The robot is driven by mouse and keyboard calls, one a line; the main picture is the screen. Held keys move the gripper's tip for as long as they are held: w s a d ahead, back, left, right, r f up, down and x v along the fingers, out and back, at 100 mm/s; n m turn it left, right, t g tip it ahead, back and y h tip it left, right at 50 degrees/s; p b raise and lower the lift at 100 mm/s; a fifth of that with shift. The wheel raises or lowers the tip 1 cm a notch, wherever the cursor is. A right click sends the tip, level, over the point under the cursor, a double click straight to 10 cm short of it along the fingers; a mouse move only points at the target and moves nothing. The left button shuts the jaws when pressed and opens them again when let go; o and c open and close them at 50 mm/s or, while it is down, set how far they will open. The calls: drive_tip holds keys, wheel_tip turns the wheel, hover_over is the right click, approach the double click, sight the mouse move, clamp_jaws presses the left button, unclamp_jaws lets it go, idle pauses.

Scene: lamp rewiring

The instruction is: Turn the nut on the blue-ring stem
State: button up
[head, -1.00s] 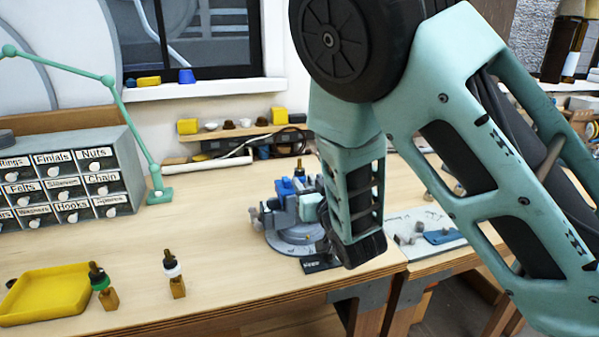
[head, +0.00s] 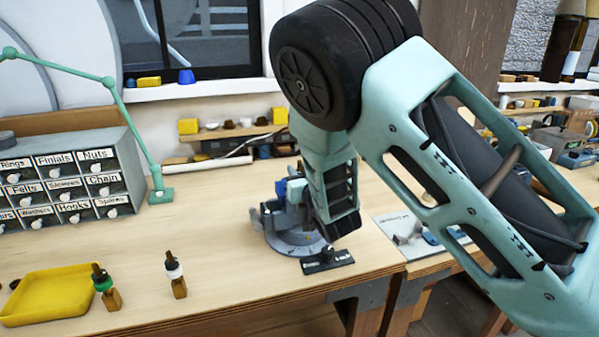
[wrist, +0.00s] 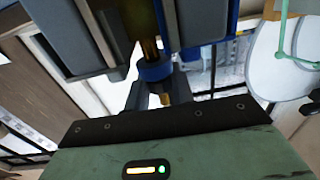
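The blue-ring stem (wrist: 155,70) shows in the wrist view as a brass rod with a blue ring, between dark grey and blue blocks of the vise. In the head view my arm hides it. The vise (head: 283,236) stands on the bench, partly covered by my arm. My gripper (wrist: 160,98) has its two grey fingers on either side of the stem's brass end, just past the blue ring. The nut itself is not clear, and I cannot tell whether the fingers touch the brass.
A green-ring stem (head: 104,283) and a white-ring stem (head: 174,268) stand in wooden blocks at the front left. A yellow tray (head: 45,296) lies beside them. A drawer cabinet (head: 70,180) and green lamp arm (head: 138,130) stand behind. The bench middle is clear.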

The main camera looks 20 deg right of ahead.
drive_tip(key=shift+f+m+h+b, duration=0.1)
drive_tip(key=shift+m+h+b, duration=0.35)
drive_tip(key=shift+h, duration=0.25)
drive_tip(key=shift+a+m+h+b, duration=0.1)
drive_tip(key=shift+m+h+b, duration=0.45)
drive_tip(key=shift+h, duration=0.55)
drive_tip(key=shift+m+g+h, duration=0.3)
drive_tip(key=shift+m+h, duration=0.6)
drive_tip(key=shift+h, duration=0.3)
drive_tip(key=m+g+h, duration=0.1)
drive_tip(key=m+h, duration=0.1)
drive_tip(key=h, duration=0.1)
drive_tip(key=m+g+h, duration=0.2)
drive_tip(key=h, duration=0.1)
drive_tip(key=m+g+h, duration=0.2)
drive_tip(key=shift+m+g+h, duration=0.3)
drive_tip(key=shift+g+h, duration=0.1)
drive_tip(key=shift+m+g+h, duration=0.7)
drive_tip(key=shift+m+g, duration=0.2)
drive_tip(key=shift+g, duration=0.1)
drive_tip(key=shift+r+g, duration=0.25)
drive_tip(key=shift+g, duration=0.05)
